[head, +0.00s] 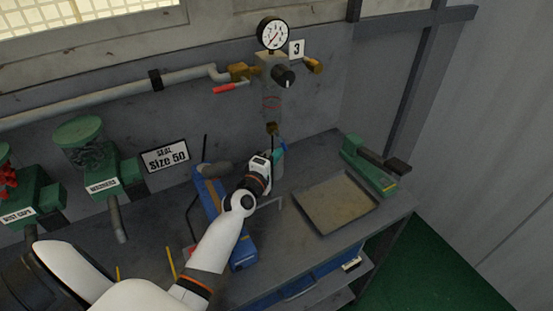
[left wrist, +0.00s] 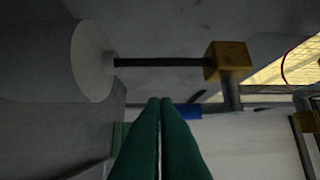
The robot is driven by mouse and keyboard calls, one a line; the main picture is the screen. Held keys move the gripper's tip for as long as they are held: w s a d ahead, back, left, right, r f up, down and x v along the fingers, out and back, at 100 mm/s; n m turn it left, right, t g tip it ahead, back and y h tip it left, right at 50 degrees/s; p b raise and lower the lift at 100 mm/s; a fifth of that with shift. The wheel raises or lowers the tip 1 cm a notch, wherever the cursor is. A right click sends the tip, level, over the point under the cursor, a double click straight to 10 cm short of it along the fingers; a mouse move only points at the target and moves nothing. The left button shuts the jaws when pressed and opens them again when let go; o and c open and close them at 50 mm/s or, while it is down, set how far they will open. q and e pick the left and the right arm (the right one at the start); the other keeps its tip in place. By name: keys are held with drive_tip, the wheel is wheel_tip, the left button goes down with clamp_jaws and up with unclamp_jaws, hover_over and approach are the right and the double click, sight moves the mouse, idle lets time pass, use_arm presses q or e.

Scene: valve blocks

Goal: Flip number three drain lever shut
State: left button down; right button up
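The number 3 tag (head: 296,48) is on the wall beside a gauge unit with a clear bowl (head: 271,104). A small brass drain block (head: 272,128) hangs below the bowl. In the left wrist view the brass block (left wrist: 228,60) has a thin dark rod (left wrist: 160,62) running left to a pale round cylinder end (left wrist: 92,60). A short grey bar (left wrist: 232,94) sticks out from the block; whether it is the lever I cannot tell. My left gripper (head: 279,147) is just below the drain. Its green fingertips (left wrist: 160,102) are together, empty, apart from the block. My right gripper is out of view.
A red-handled valve (head: 230,87), black knob (head: 284,76) and brass fitting (head: 313,66) sit above. A shallow tray (head: 336,202) and a green tool (head: 370,165) lie on the bench to the right. A blue tool (head: 243,250) and green bins (head: 97,165) are left.

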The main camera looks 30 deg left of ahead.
use_arm(q)
drive_tip(key=shift+w+d, duration=0.45)
drive_tip(key=shift+w, duration=0.45)
drive_tip(key=shift+w+d, duration=0.45)
drive_tip(key=shift+w, duration=0.4)
idle(0.3)
drive_tip(key=shift+s, duration=0.1)
drive_tip(key=s+b, duration=0.1)
drive_tip(key=s, duration=1.1)
drive_tip(key=shift+d, duration=0.35)
drive_tip(key=shift+f, duration=0.1)
